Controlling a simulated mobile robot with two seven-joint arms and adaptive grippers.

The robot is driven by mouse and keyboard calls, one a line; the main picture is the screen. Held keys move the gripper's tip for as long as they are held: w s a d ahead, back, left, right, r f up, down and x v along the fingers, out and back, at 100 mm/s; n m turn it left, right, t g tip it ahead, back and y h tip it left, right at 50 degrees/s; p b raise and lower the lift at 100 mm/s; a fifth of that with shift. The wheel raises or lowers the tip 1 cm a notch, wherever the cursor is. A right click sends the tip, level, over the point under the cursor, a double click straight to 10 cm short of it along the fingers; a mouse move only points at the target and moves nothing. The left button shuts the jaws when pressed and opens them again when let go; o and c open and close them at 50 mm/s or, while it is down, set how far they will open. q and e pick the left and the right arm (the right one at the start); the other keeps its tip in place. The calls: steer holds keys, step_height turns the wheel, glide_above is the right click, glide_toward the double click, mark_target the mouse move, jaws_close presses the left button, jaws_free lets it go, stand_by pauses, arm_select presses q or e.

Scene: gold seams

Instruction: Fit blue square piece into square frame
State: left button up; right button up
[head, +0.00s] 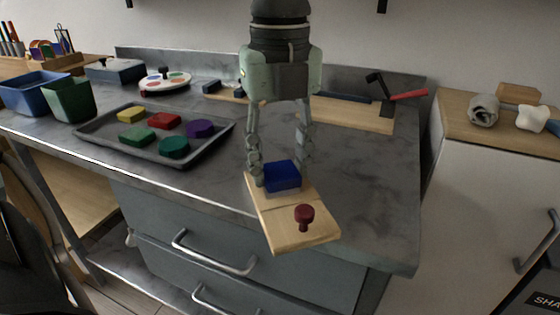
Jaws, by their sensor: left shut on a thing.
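The blue square piece (282,177) is between the fingertips of my left gripper (281,170), which comes down from the top of the head view and is shut on it. The piece is at the far part of a light wooden board (285,228) with a dark red knob (304,214) near its front end. I cannot tell whether the piece rests on the board, sits in a recess or is just above it. No square opening shows; the piece and fingers cover that part of the board. My right gripper is not in view.
The board lies at the grey counter's (365,200) front edge. A dark tray (205,150) with several coloured pieces is to the left, with a blue bin (32,95) and green bin (70,102) beyond. A red-handled tool (405,96) lies behind. The counter's right part is clear.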

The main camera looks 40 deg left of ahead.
arm_select(q)
steer(key=shift+f+b, duration=0.5)
steer(key=shift+b, duration=0.2)
stand_by(0.6)
steer(key=o, duration=1.3)
steer(key=shift+r, duration=0.1)
steer(key=shift+r+p, duration=1.85)
steer(key=shift+r, duration=1.6)
